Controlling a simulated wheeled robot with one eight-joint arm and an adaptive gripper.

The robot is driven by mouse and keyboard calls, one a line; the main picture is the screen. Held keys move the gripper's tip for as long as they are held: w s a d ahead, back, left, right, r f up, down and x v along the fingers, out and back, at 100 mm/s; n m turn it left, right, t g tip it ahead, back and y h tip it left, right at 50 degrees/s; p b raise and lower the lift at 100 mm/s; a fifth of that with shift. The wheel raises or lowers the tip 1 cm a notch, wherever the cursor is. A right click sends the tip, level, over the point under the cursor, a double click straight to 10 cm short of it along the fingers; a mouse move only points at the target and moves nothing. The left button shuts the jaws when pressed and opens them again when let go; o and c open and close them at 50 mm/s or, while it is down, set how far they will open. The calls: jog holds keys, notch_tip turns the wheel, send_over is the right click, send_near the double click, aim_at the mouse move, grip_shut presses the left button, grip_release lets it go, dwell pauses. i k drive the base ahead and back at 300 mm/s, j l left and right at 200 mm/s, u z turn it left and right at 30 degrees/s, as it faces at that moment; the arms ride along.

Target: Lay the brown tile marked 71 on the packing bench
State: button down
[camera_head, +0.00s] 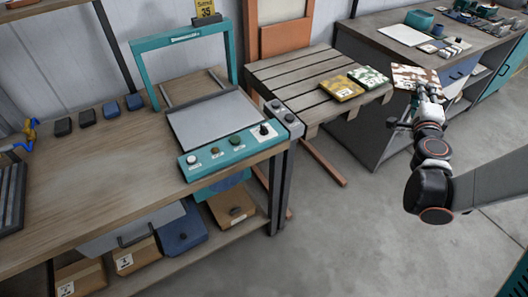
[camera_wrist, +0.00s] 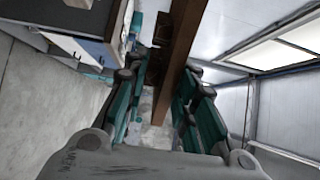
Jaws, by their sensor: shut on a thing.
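A flat tile with a brown and white mottled face (camera_head: 413,76) is held in the air at the right in the head view. It shows edge-on as a brown slab in the wrist view (camera_wrist: 181,45). My gripper (camera_head: 430,92) is shut on its near edge; the teal-padded fingers stand on either side of it in the wrist view (camera_wrist: 160,85). No number 71 is legible on it. A wooden workbench (camera_head: 85,165) stands at the left, a slatted wooden table (camera_head: 290,75) in the middle, and a grey bench (camera_head: 365,38) at the back right. No label shows which is the packing bench.
A yellow-brown tile (camera_head: 341,87) and a green-white tile (camera_head: 369,77) lie on the slatted table's right part. A teal-framed machine with a pale plate (camera_head: 215,120) occupies the workbench's right end. The workbench's middle is bare. Open floor (camera_head: 350,235) lies in front.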

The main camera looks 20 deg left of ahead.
aim_at(107, 173)
jog(key=l+u, duration=0.1)
jog(key=u, duration=1.3)
jog(key=k+j+u, duration=0.2)
jog(key=k+u, duration=0.15)
jog(key=k, duration=0.15)
